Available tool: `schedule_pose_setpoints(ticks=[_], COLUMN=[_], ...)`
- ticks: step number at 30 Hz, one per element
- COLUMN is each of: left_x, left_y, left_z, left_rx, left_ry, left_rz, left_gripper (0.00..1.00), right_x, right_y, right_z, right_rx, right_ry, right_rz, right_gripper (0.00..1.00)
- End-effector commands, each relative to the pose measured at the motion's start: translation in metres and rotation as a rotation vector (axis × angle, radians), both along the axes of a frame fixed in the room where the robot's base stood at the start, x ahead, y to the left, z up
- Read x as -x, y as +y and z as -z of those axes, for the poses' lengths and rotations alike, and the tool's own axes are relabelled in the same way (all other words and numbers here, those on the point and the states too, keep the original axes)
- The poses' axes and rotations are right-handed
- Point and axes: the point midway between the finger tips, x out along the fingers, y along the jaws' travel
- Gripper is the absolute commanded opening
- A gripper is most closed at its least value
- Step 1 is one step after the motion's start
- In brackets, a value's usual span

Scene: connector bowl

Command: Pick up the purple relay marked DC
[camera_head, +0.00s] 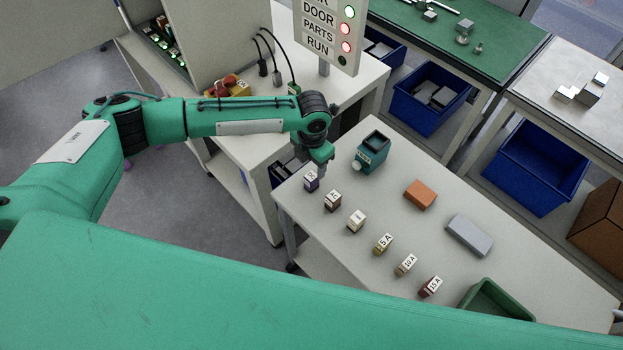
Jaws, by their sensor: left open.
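The purple relay (311,182) stands at the left end of a row of small labelled blocks on the white table (345,262). Its white top label appears to read DC, though it is small. My left gripper (320,166) points down close over the relay, slightly to its right in the picture. It is open, and its near finger partly covers the view beside the relay. I cannot tell whether a finger touches the relay. My right gripper is out of view.
Several other labelled blocks, the nearest (332,201), continue down the row. A teal device (372,152), an orange block (420,194), a grey block (469,235) and a green bin (494,302) are on the table. A panel (330,30) stands behind.

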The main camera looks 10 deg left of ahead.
Motion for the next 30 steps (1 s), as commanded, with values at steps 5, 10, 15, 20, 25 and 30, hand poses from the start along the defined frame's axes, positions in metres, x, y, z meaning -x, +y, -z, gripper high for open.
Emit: schedule_pose_setpoints(ticks=[5, 10, 15, 20, 25, 30], left_x=[0.006, 0.009, 0.009, 0.008, 0.008, 0.008], left_y=[0.000, -0.001, 0.000, 0.000, 0.000, 0.000], left_z=[0.015, 0.040, 0.052, 0.053, 0.053, 0.053], left_rx=[-0.001, 0.000, 0.000, 0.001, 0.000, 0.000], left_ry=[0.004, 0.004, 0.001, 0.001, 0.001, 0.001], left_rz=[0.000, -0.002, 0.000, 0.000, 0.000, 0.000], left_gripper=[0.53, 0.53, 0.53, 0.53, 0.27, 0.05], right_x=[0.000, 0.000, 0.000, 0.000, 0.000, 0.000], right_y=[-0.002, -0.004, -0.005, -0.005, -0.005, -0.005], right_z=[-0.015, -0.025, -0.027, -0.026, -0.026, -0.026], right_rx=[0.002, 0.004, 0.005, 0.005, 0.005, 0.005], right_ry=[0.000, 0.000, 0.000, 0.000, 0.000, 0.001], right_rz=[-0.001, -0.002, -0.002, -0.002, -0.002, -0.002], right_gripper=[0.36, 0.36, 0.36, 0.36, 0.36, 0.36])
